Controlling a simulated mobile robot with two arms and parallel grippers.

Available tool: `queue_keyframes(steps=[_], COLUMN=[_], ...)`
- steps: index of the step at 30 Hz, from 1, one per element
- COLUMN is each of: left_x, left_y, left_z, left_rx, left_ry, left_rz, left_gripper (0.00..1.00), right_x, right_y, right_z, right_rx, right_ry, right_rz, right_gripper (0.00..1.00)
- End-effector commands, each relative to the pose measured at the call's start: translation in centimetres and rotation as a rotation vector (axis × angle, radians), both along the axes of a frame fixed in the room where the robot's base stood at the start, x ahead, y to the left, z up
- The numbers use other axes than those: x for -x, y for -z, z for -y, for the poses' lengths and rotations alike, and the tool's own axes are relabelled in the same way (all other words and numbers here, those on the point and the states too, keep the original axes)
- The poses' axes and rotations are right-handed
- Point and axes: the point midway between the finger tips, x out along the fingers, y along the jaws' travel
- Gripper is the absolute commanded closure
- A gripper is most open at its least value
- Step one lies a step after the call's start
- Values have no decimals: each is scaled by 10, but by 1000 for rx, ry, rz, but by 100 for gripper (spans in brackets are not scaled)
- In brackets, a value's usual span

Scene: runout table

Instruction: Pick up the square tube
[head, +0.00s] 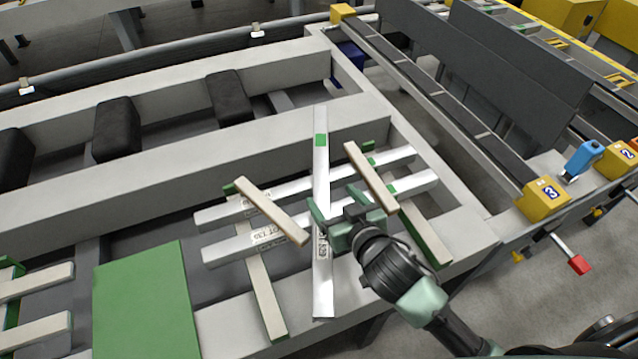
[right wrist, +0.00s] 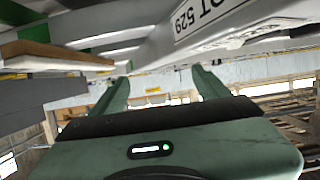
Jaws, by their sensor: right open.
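A pale square tube (head: 321,175) with a green band lies crosswise on top of two other light tubes (head: 290,205) (head: 300,235) in the head view. Printed lettering shows near its lower part. My right gripper (head: 325,222) is open at the lower half of the crosswise tube and hides part of it. In the right wrist view the two green fingers (right wrist: 160,88) stand apart with nothing clearly between them. A lettered tube (right wrist: 205,22) passes at upper right there. I cannot tell whether a finger touches it. My left gripper is not in view.
Wood-faced strips (head: 270,210) (head: 370,177) stand close on both sides of the gripper. Pale green-edged bars (head: 262,285) lie under the tubes. A green panel (head: 145,300) is at lower left. Yellow blocks (head: 545,198) and a blue part (head: 583,158) sit at right.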

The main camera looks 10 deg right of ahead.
Motion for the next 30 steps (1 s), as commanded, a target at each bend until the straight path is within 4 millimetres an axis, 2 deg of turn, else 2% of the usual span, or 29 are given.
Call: queue_keyframes(steps=[6,12,20,23,28,29,30], left_x=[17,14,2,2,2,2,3], left_y=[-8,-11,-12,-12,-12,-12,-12], left_z=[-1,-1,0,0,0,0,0], left_rx=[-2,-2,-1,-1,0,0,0], left_ry=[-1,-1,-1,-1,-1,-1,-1], left_rz=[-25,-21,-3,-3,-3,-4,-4], left_gripper=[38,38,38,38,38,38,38], right_x=[-25,-47,-50,-49,-49,-49,-49], right_y=[10,21,23,23,24,24,24], right_z=[-6,-11,-12,-12,-12,-11,-11], right_rx=[2,1,1,1,1,1,1], right_ry=[-1,-1,-1,-1,-1,-1,0], right_rz=[0,0,0,0,-1,-2,-3], right_gripper=[24,24,24,46,94,100,100])
